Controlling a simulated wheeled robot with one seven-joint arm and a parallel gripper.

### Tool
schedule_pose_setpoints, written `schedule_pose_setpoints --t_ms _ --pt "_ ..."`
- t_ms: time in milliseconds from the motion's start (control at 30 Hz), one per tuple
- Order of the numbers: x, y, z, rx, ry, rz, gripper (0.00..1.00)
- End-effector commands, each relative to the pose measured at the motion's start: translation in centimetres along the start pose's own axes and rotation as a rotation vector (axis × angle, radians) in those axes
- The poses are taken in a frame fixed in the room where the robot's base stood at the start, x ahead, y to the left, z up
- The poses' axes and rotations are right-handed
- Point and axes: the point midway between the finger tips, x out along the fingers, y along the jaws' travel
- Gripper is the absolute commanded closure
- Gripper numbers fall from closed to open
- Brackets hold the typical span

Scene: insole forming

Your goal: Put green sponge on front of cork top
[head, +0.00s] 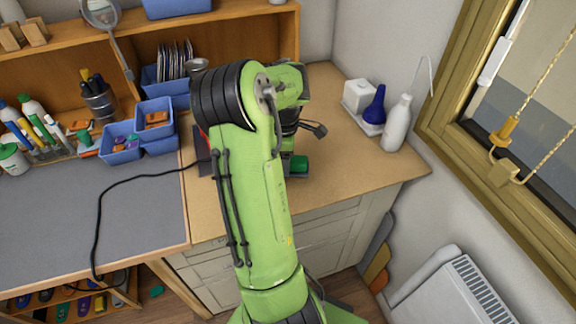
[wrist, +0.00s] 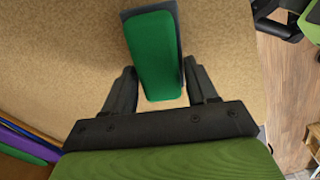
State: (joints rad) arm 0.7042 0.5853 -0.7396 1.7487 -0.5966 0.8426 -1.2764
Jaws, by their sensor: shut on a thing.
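The green sponge (wrist: 154,50) is a long block with a bright green face and a dark grey layer along its edge. My gripper (wrist: 160,72) is shut on its near end, one dark finger on each side. The cork top (wrist: 60,50) spreads below it in the wrist view. In the head view the cork top (head: 372,166) is the tan counter at the right, and a small green part of the sponge (head: 299,165) shows beside my arm, over the counter. My arm hides most of the gripper there. I cannot tell if the sponge touches the cork.
A grey mat (head: 60,205) and blue bins (head: 122,150) lie left. The counter's front right is clear.

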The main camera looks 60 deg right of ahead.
Motion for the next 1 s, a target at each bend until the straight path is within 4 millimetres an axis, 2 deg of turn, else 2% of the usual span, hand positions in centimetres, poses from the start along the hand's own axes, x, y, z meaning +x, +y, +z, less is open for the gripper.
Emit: schedule_pose_setpoints --t_ms 100,167,333,367,500,833,933,1000 --pt "2.3 -0.1 0.0 0.001 -0.002 -0.004 0.67" --pt "3.2 -0.1 0.0 0.001 -0.002 -0.003 0.67" --pt "3.2 0.0 0.0 0.000 -0.001 -0.001 0.67" --pt "3.1 0.0 0.0 0.000 -0.001 -0.002 0.39" --pt "3.1 0.0 0.0 0.000 -0.001 -0.001 0.18" --pt "2.6 0.0 0.0 0.000 0.000 0.001 0.17" --pt "0.7 0.1 0.0 0.000 0.001 0.005 0.17" --pt "-1.2 0.1 0.0 -0.001 0.002 0.006 0.17"
